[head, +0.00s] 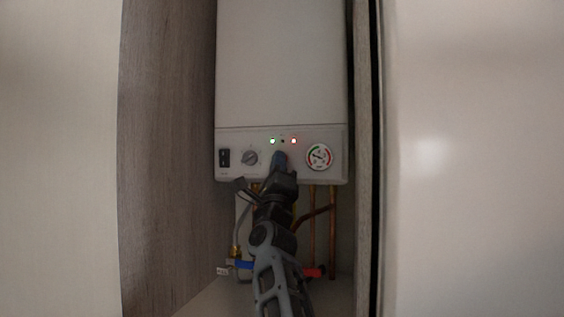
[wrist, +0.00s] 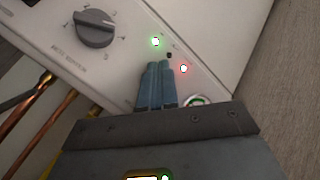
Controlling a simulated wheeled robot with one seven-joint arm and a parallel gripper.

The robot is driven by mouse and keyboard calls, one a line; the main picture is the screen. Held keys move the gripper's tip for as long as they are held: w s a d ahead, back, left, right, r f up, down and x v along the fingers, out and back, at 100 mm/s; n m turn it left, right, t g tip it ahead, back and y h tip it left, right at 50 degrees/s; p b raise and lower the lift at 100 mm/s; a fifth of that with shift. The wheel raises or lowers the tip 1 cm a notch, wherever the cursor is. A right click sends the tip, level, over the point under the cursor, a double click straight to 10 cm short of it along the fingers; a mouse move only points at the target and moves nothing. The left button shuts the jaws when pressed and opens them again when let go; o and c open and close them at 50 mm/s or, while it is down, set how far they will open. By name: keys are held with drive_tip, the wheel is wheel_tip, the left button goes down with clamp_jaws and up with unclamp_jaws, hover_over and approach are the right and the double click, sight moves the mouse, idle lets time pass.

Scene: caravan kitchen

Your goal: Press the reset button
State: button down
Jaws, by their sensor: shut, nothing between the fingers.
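A white boiler control panel (head: 231,136) sits in a narrow cabinet. In the wrist view the panel (wrist: 139,56) is tilted. A small dark dot (wrist: 169,56), which may be the reset button, lies between a green light (wrist: 156,42) and a red light (wrist: 183,69). The dot also shows in the head view (head: 283,141), between the green light (head: 272,141) and the red light (head: 293,141). My gripper (wrist: 159,65) is shut and empty, with its blue fingertips just below the dot. In the head view my gripper (head: 279,155) covers the panel's lower middle. I cannot tell whether the tips touch the panel.
A grey knob (head: 250,158) and a black switch (head: 224,157) are left of my gripper. A round gauge (head: 319,156) is on the right. Copper pipes (head: 333,235) and a red valve handle (head: 313,272) are below. Cabinet walls (head: 165,150) stand close on both sides.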

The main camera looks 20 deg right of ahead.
idle(0.5)
drive_tip(key=shift+s+a, duration=0.2)
drive_tip(key=shift+s, duration=0.2)
idle(0.4)
drive_tip(key=s+a+p, duration=0.3)
drive_tip(key=s, duration=0.2)
drive_tip(key=shift+a, duration=0.3)
idle(0.7)
